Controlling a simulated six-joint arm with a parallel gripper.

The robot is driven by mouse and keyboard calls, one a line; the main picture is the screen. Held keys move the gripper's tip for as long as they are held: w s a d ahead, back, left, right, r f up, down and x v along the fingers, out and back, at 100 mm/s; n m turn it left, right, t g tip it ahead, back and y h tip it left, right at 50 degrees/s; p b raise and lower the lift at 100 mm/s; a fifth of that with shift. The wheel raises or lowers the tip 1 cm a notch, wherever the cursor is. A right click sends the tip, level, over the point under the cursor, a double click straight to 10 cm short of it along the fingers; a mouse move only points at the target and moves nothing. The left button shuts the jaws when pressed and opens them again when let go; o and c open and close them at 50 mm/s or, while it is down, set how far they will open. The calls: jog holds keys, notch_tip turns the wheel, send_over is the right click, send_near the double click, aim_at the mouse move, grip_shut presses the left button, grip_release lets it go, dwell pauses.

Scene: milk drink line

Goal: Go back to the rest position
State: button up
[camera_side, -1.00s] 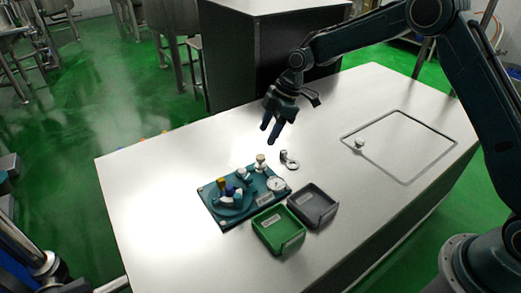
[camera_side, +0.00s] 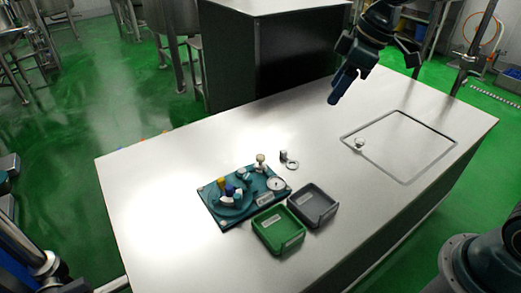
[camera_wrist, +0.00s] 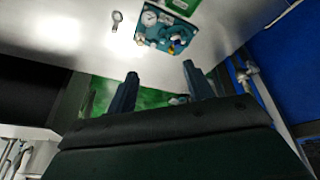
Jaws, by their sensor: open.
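My gripper (camera_side: 338,88) is up at the top right of the side view, above the far part of the table, with nothing between its fingers. In the wrist view my gripper (camera_wrist: 160,80) shows two fingers spread wide apart and empty. The teal fixture board (camera_side: 222,212) lies on the table, well away to the lower left of the gripper. It also shows at the top of the wrist view (camera_wrist: 149,37).
A green tray (camera_side: 278,232) and a grey tray (camera_side: 313,207) stand beside the board. A small metal part with a ring (camera_side: 290,164) lies behind it. A dark cabinet (camera_side: 265,60) stands behind the table.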

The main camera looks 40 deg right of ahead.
jog(key=s+d+m+t+h, duration=0.1)
jog(key=s+d+m, duration=0.1)
jog(key=s, duration=0.9)
jog(key=s+d+m+t+h, duration=0.1)
jog(key=s+d+m, duration=0.2)
jog(key=s, duration=0.8)
jog(key=r+m, duration=0.1)
jog(key=m, duration=0.1)
jog(key=shift+m, duration=0.3)
